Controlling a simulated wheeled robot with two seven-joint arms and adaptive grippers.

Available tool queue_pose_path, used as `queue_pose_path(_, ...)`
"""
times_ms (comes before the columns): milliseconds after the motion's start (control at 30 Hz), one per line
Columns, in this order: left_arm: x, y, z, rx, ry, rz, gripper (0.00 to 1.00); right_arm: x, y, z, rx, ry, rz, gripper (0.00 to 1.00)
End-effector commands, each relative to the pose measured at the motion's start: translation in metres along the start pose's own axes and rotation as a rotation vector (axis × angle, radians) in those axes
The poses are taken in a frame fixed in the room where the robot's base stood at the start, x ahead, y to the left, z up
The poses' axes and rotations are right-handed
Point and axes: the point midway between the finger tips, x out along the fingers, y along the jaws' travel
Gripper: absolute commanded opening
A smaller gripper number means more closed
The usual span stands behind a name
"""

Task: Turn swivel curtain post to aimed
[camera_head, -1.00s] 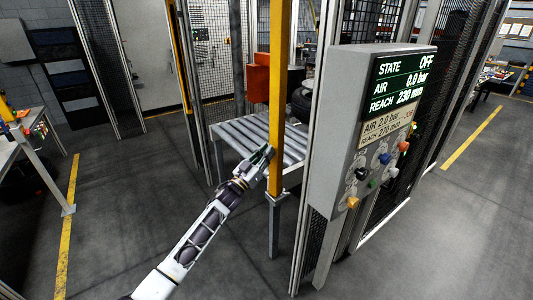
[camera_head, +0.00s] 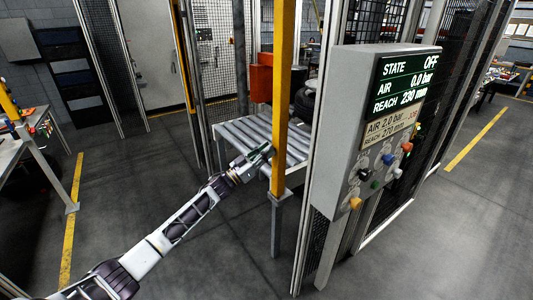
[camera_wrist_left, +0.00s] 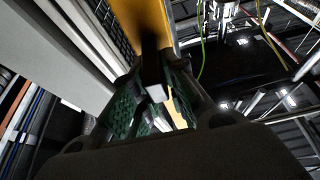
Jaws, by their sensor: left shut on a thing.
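The swivel curtain post is the upright yellow post (camera_head: 281,90) in the middle of the head view, beside the roller conveyor. It also fills the top of the wrist view (camera_wrist_left: 146,22). My left gripper (camera_head: 264,153) reaches it from the left at its lower part. In the wrist view the green-padded fingers of my left gripper (camera_wrist_left: 150,98) are closed around a small grey, block-like piece (camera_wrist_left: 153,74) that stands out from the post. The fingers hide part of this piece. My right gripper is in neither view.
A control panel (camera_head: 352,133) stands right of the post; its display reads STATE OFF, AIR 0.0 bar, REACH 230 mm. The roller conveyor (camera_head: 240,133) lies behind the post. Mesh fencing surrounds it. A bench (camera_head: 30,140) stands at the left; the floor between is clear.

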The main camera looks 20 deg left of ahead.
Motion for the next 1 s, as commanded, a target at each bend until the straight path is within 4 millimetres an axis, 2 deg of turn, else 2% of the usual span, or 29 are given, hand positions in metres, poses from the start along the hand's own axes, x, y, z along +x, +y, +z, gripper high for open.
queue_pose_path(267, 0.0004, -0.0006, -0.001, -0.002, 0.001, 0.001, 0.0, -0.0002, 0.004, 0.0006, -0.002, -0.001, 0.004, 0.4)
queue_pose_path(300, 0.0004, -0.0007, -0.0009, -0.002, 0.001, 0.0, 0.15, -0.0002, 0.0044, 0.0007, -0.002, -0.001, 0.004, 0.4)
queue_pose_path(467, 0.0002, -0.0008, -0.0007, -0.001, 0.0, 0.0, 0.36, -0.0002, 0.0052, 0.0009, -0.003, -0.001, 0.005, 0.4)
queue_pose_path(1000, -0.0061, -0.0011, 0.0006, 0.0, -0.002, -0.001, 0.36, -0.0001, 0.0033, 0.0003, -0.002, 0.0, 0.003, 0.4)
